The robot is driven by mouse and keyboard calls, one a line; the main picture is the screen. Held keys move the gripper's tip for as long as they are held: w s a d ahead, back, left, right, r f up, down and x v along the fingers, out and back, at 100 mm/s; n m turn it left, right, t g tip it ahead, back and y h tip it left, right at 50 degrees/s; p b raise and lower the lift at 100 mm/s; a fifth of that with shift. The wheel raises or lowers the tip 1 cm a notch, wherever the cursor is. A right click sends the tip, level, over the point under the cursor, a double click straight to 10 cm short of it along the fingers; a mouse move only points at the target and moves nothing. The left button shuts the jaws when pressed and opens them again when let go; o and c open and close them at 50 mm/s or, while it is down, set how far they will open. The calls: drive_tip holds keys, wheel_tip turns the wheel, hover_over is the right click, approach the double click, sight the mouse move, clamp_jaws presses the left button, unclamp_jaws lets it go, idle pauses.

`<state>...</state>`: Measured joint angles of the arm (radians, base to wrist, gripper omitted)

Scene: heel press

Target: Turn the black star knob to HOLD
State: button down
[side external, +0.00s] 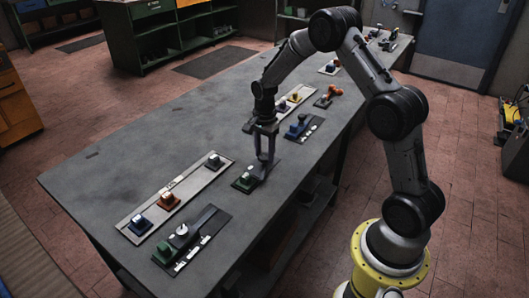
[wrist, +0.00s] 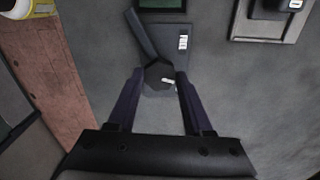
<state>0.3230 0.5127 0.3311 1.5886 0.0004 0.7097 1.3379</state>
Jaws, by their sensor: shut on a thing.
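The black star knob (wrist: 157,75) sits on a dark grey plate (wrist: 176,55) in the wrist view. A small white mark shows on the knob, pointing to the right. A white label (wrist: 183,42) is on the plate beyond the knob; its words are too small to read. My gripper (wrist: 160,73) has one finger on each side of the knob and is shut on it. In the side external view my gripper (side external: 264,160) reaches down to the plate beside a green block (side external: 244,183). The knob is too small to make out there.
A light panel (side external: 172,198) with several coloured blocks lies to the left. A dark panel (side external: 205,245) with a white knob is nearer the front. A blue block (side external: 297,130) on another dark panel stands behind my gripper.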

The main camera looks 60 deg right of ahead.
drive_tip(key=m, duration=0.5)
drive_tip(key=shift+m, duration=0.3)
drive_tip(key=shift+r, duration=0.1)
idle(0.3)
drive_tip(key=shift+c, duration=1.5)
unclamp_jaws()
wheel_tip(320, 180, up, 14)
